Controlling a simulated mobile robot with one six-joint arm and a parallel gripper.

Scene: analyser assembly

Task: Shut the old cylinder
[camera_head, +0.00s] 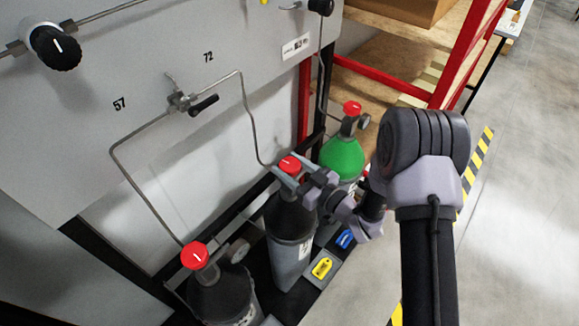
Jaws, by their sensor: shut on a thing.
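Three gas cylinders stand in a row against the panel. The middle one (291,256) is grey with a dark shoulder and a red valve knob (290,165) on top. My gripper (288,177) reaches in from the right and is shut on this red knob, its fingers at the knob's sides. The gripper and wrist hide part of the cylinder's neck. The front left cylinder (222,296) is dark with a red knob (194,256) and a gauge. The back cylinder (343,157) has a green shoulder and a red knob (352,108). No marking legible here says which is old.
Thin metal pipes run from a panel valve (190,102) down to the front and middle cylinders. The panel (150,60) carries the numbers 57 and 72. A yellow piece (322,268) and a blue piece (344,239) lie beside the cylinders.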

